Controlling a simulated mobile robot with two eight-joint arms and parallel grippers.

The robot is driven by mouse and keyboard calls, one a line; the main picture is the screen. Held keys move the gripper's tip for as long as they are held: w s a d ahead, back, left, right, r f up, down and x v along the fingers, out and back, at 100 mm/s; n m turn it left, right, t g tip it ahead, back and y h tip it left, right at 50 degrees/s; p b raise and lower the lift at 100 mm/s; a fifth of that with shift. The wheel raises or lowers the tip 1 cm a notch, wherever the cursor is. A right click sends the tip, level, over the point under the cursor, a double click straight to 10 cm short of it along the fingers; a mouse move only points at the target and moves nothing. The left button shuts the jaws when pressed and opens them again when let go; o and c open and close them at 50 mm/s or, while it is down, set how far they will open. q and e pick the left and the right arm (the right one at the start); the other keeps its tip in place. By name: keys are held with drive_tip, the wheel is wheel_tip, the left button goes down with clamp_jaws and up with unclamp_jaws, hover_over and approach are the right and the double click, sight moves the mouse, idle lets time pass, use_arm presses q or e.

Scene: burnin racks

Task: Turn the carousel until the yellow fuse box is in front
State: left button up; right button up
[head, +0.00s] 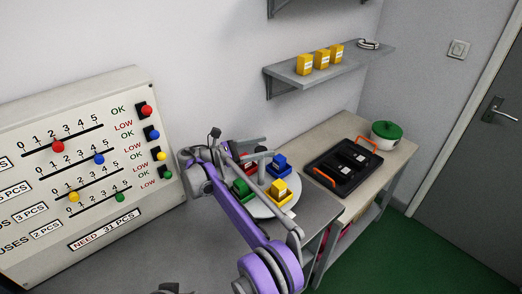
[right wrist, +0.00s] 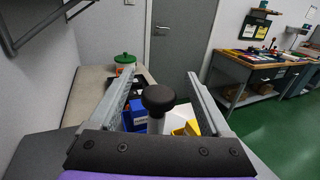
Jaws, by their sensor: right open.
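The carousel (head: 262,209) is a pale round plate on the grey bench. It carries a yellow fuse box (head: 279,190) at its right, a green one (head: 241,188) at its left, and a blue one (head: 278,166) and a red one (head: 250,168) farther back. My right gripper (head: 236,160) is open over the carousel, and my purple arm partly covers the plate. In the right wrist view, a black knob (right wrist: 158,97) on a pale post stands between the open fingers (right wrist: 155,82), with no visible grip. The yellow box (right wrist: 188,128) is partly hidden behind the right finger.
A control panel (head: 100,100) with coloured sliders stands at the left. Right of the carousel, a bench holds a black tray (head: 320,165) with orange handles and a green-lidded pot (head: 386,134). A wall shelf (head: 340,66) holds several yellow boxes. Green floor lies right.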

wheel_tip(320, 180, up, 9)
drive_tip(key=shift+f+p, duration=0.2)
drive_tip(key=shift+p, duration=0.25)
drive_tip(key=shift+d, duration=0.1)
